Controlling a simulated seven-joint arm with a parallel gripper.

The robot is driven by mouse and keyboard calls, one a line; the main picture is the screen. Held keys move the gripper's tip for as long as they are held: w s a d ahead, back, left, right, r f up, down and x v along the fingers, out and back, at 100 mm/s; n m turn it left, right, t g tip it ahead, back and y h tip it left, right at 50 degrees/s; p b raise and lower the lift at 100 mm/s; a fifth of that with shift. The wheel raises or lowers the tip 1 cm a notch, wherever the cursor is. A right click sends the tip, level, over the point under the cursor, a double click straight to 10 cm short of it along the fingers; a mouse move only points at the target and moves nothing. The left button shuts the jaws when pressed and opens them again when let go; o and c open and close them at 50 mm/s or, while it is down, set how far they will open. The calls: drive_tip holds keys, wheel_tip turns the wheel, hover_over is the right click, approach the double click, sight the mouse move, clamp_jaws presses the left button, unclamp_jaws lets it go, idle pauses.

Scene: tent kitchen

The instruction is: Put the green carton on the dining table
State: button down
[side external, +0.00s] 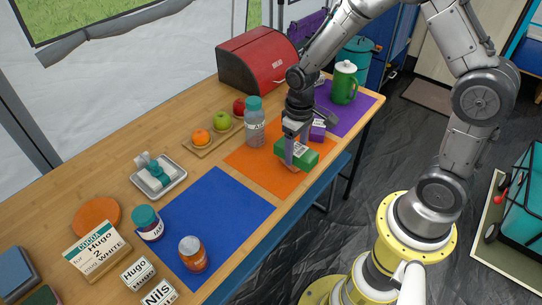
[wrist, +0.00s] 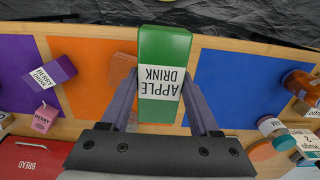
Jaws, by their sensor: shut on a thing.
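The green carton (side external: 303,160), labelled APPLE DRINK, is held over the orange mat (side external: 246,165) near the table's front edge. In the wrist view the carton (wrist: 165,50) lies between the two fingers of my gripper (wrist: 161,100). My gripper (side external: 294,150) is shut on it and points down in the side view. The carton looks raised, but the gap beneath it is hard to judge. The long wooden table (side external: 100,192) carries orange, blue and purple mats; I cannot tell whether it is the dining table.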

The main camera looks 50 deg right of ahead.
drive_tip(key=w+f, duration=0.3)
drive_tip(key=w, duration=0.3)
hover_over(265, 167)
drive_tip(key=s, duration=0.1)
wheel_tip(265, 167, down, 4)
drive_tip(key=shift+a+f, duration=0.1)
drive_tip(key=shift+f, duration=0.15)
drive_tip(key=shift+w+f, duration=0.5)
drive_tip(key=shift+f, duration=0.1)
drive_tip(key=shift+w+f, duration=0.1)
drive_tip(key=shift+f, duration=1.5)
drive_tip(key=shift+c, duration=0.6)
unclamp_jaws()
drive_tip(key=shift+f, duration=0.15)
